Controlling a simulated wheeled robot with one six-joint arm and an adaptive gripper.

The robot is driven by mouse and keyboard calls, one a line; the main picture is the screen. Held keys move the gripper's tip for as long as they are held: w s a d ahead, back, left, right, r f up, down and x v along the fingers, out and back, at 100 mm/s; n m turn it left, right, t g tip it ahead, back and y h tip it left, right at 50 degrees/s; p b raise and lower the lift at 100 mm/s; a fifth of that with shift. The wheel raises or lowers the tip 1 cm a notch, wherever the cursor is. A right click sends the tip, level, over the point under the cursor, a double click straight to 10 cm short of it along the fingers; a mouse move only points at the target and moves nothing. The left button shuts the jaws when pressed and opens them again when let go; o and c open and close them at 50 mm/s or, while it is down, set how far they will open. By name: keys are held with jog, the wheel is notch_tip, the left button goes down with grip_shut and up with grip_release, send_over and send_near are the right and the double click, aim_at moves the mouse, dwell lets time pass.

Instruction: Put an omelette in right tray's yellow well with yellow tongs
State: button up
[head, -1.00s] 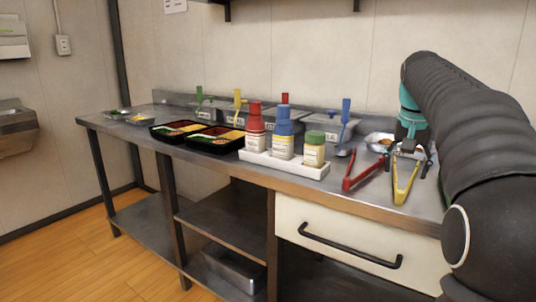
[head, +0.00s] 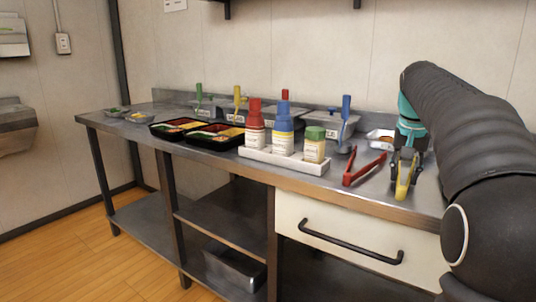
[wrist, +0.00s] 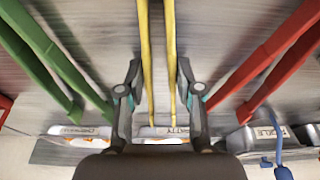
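The yellow tongs (head: 403,188) lie on the steel counter at the right, under my gripper (head: 407,163). In the wrist view the two arms of the yellow tongs (wrist: 147,60) run between the fingers of my gripper (wrist: 158,72). The fingers are open, one on each side, with a small gap showing to each tong arm. The right tray (head: 213,149) is black and sits left of the bottles, with a yellow well (head: 230,133) toward its back right. I cannot make out an omelette for certain.
Red tongs (head: 362,171) lie just left of my gripper; green tongs (wrist: 45,55) show in the wrist view. A white caddy (head: 285,165) with several bottles stands between the tongs and trays. Labelled bins with coloured handles line the back. A second black tray (head: 166,137) is further left.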

notch_tip(320, 180, up, 4)
jog(key=p, duration=0.3)
jog(key=shift+w+f, duration=0.1)
jog(key=shift+f, duration=0.15)
jog(key=w+d+v, duration=0.1)
jog(key=v, duration=0.7)
jog(key=shift+w+r, duration=0.35)
